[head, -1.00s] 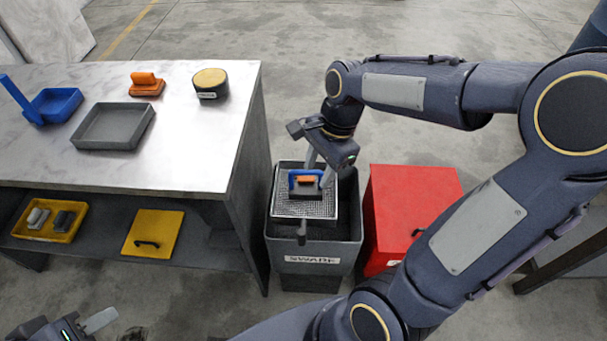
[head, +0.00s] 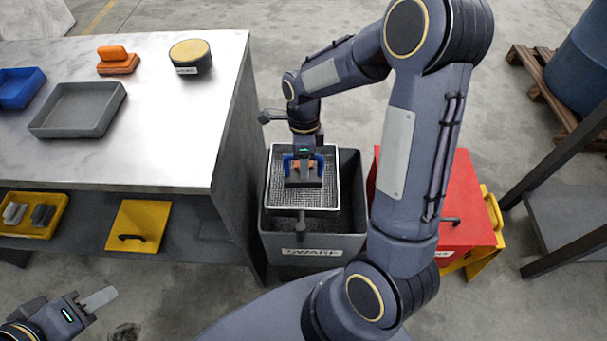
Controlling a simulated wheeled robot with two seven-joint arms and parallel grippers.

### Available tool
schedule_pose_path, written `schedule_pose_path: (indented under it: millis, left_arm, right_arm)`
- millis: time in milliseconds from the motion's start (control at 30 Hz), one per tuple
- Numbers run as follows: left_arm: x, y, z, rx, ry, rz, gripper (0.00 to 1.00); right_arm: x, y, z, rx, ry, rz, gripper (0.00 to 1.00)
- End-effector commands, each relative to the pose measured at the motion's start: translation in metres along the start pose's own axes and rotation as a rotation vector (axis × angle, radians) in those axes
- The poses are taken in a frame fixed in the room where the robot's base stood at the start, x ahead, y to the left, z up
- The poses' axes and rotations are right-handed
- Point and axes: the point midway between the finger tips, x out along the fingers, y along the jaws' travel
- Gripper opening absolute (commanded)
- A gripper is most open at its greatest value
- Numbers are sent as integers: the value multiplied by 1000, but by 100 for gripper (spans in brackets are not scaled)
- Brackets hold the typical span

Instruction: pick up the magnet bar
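What I take to be the magnet bar is a dark block (head: 304,183) with blue end posts and an orange grip. It sits in a square mesh basket (head: 333,197) on top of the grey swarf bin (head: 313,242). My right gripper (head: 303,160) is directly over the bar, at its orange grip. The fingers are small and partly hidden against the bar, so I cannot tell whether they are closed on it. My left gripper (head: 97,299) is low at the bottom left, away from the bar. Its finger opening is not clear.
The workbench (head: 170,130) at left holds a grey tray (head: 78,128), a blue tray (head: 20,88), an orange handled block (head: 117,66) and a round yellow-topped tin (head: 190,58). A red box (head: 463,200) stands right of the bin, partly behind my arm.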

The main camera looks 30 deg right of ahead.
Motion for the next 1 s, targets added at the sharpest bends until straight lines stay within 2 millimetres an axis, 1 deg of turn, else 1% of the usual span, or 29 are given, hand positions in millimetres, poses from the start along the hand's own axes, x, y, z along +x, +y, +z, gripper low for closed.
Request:
schedule_pose_path:
  millis: [67, 267, 367, 500, 567, 600, 1000]
  left_arm:
    - [1, 0, 0, 0, 0, 0, 36]
    - [1, 0, 0, 0, 0, 0, 36]
    - [1, 0, 0, 0, 0, 0, 36]
    - [1, 0, 0, 0, 0, 0, 36]
    - [1, 0, 0, 0, 0, 0, 36]
    - [1, 0, 0, 0, 0, 0, 36]
    - [1, 0, 0, 0, 0, 0, 36]
  right_arm:
    - [4, 0, 0, 0, -1, -1, 39]
    - [4, 0, 0, 0, -2, -2, 39]
    - [4, 0, 0, 0, -2, -1, 28]
    - [4, 0, 0, 0, -2, -1, 9]
    - [4, 0, 0, 0, -2, -1, 1]
    - [4, 0, 0, 0, -2, -1, 0]
    - [4, 0, 0, 0, -2, -1, 0]
